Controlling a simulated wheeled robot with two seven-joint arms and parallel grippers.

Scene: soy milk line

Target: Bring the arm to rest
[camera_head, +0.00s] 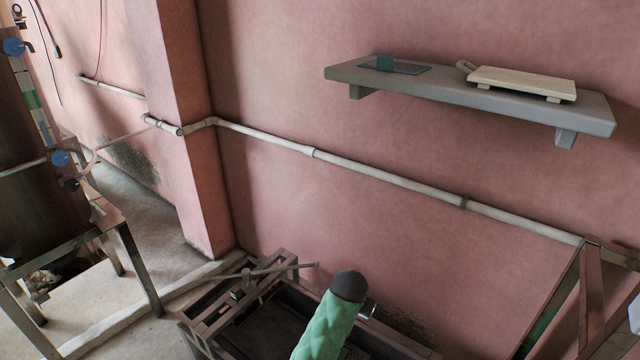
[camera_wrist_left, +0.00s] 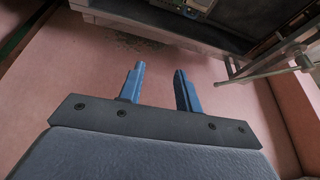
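In the left wrist view, my left gripper (camera_wrist_left: 159,68) has its two blue fingers apart, with nothing between them. Beyond the fingers are the pink wall and, at the top, a dark machine frame. A green padded arm link of mine with a dark rounded end (camera_head: 348,286) rises from the bottom edge of the head view, in front of the metal frame. Neither gripper shows in the head view. My right gripper is in no view.
A dark metal frame with a trough (camera_head: 250,318) stands low against the pink wall. A grey shelf (camera_head: 450,92) holds a pale board-like item (camera_head: 522,82). A white pipe (camera_head: 380,176) runs along the wall. A metal stand (camera_head: 135,265) is at left, with bare floor beside it.

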